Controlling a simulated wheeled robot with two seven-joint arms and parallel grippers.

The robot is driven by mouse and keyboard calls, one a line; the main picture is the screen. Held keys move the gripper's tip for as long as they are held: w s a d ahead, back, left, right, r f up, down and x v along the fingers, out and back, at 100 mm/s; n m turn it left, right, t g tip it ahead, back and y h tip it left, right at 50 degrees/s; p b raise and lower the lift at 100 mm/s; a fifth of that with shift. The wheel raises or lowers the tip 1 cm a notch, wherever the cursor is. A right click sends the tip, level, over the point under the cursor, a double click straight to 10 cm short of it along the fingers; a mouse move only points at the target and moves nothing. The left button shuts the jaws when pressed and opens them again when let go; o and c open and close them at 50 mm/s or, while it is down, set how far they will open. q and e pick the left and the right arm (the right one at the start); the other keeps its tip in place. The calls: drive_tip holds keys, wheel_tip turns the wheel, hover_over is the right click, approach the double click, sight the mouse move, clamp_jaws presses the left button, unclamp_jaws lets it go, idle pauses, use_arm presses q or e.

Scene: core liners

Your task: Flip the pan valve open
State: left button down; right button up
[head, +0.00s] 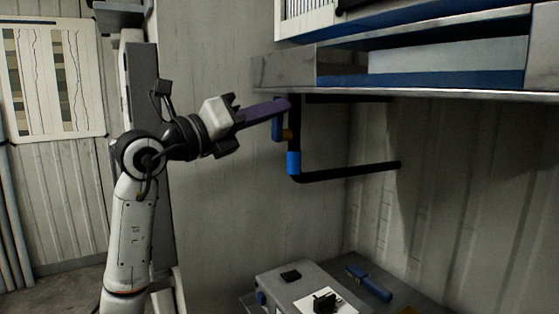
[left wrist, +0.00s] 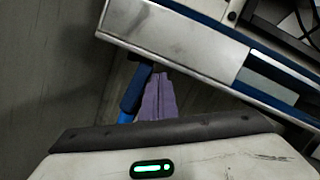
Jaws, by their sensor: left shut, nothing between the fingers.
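The pan valve sits on a black drain pipe (head: 313,176) under the metal pan (head: 285,72). Its blue handle (head: 277,129) hangs roughly upright beside the pipe, next to a small brass-coloured body (head: 287,134). A bright blue collar (head: 293,163) is lower on the pipe. My left gripper (head: 284,104) has purple fingers, shut with nothing between them. Their tips are at the top of the valve and cover part of it. In the left wrist view the fingers (left wrist: 158,96) are beside a dark blue part (left wrist: 133,91); I cannot tell whether they touch. My right gripper is out of view.
The pan's front edge (left wrist: 180,50) runs close above the fingers. The space between the pipe and bench is clear.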

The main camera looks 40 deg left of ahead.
use_arm(q)
drive_tip(key=shift+d, duration=0.1)
drive_tip(key=s+d+b, duration=0.2)
drive_tip(key=s+d, duration=0.1)
drive_tip(key=s, duration=0.8)
drive_tip(key=shift+d+f, duration=0.3)
drive_tip(key=shift+d, duration=0.05)
